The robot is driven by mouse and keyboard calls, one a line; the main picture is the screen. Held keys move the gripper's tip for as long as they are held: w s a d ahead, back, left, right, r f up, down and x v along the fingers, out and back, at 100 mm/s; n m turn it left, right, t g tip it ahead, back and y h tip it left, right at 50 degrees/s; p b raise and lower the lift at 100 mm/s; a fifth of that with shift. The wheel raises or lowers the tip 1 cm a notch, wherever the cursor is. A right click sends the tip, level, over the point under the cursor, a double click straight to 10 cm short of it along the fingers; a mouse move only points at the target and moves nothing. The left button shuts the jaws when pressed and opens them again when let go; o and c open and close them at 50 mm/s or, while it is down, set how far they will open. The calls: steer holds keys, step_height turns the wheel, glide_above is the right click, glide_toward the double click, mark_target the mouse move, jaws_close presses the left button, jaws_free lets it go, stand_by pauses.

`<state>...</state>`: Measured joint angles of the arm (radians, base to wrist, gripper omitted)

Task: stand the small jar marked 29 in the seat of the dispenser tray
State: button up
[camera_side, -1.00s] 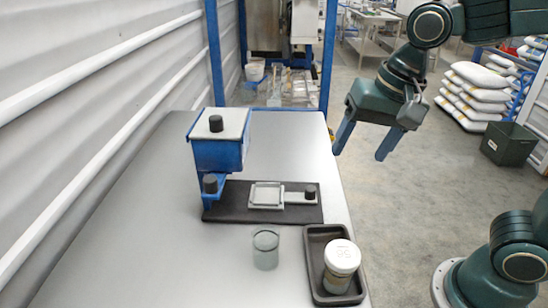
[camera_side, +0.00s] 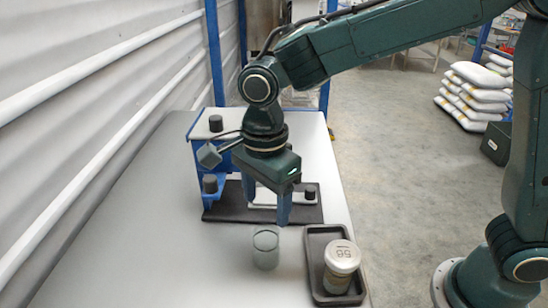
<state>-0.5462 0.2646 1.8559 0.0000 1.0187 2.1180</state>
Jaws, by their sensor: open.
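A small jar (camera_side: 338,283) with a pale lid stands upright in a dark tray at the front right. The number on its lid (camera_side: 343,253) is small and looks like 56; I cannot read it surely. The dispenser tray (camera_side: 299,198), pale with a black knob, lies on the black base plate and is partly hidden behind my gripper. Its square seat showed no jar in the earlier view. My gripper (camera_side: 267,211) is open, pointing down, with its fingers in front of the dispenser tray and above the glass beaker in the picture. It holds nothing visible.
A clear glass beaker (camera_side: 265,250) stands on the grey table just below my fingers in the picture. The dark tray (camera_side: 316,240) holds the jar. The table's left side is clear (camera_side: 130,240).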

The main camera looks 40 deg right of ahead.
mark_target(265, 235)
steer(key=shift+a+f, duration=0.1)
steer(key=shift+f, duration=0.05)
steer(key=shift+f, duration=4.4)
steer(key=c, duration=0.8)
steer(key=shift+o, duration=0.2)
steer(key=shift+r, duration=0.1)
steer(key=shift+r, duration=2.45)
steer(key=shift+w, duration=0.15)
